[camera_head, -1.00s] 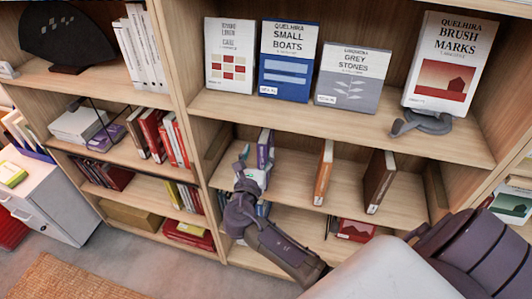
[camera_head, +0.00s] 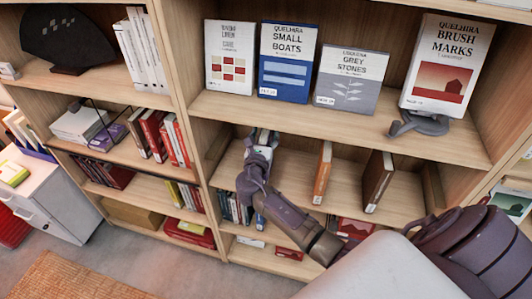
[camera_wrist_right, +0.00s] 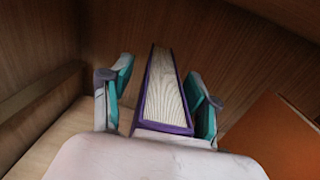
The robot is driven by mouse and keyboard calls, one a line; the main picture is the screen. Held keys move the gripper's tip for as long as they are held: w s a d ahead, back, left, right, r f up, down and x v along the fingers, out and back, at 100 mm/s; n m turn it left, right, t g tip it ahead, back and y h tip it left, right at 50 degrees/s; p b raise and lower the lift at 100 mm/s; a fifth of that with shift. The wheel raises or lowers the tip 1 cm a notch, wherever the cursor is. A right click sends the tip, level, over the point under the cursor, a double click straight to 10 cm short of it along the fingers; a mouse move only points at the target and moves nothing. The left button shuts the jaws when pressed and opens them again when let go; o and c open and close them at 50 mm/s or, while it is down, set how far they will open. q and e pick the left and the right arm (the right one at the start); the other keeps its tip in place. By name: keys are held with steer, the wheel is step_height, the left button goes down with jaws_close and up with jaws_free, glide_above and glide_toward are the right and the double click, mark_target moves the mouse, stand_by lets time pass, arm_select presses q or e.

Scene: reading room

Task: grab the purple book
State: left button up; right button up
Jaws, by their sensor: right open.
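The purple book (camera_wrist_right: 165,95) stands upright in the right wrist view, its purple cover edges and pale page block facing me. My right gripper (camera_wrist_right: 160,76) is open, with one teal-padded finger on each side of the book. A gap shows beside the left finger; the right finger is very close, and I cannot tell whether it touches. In the head view my right gripper (camera_head: 262,140) reaches into the middle shelf and hides most or all of the book. My left gripper is not in view.
An orange book (camera_head: 323,172) and a brown book (camera_head: 378,181) stand to the right on the same shelf. Display books such as Small Boats (camera_head: 287,62) stand on the shelf above. Another purple book (camera_head: 108,137) lies in the left bookcase section.

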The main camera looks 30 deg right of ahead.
jaws_close()
steer(key=shift+r, duration=0.1)
stand_by(0.3)
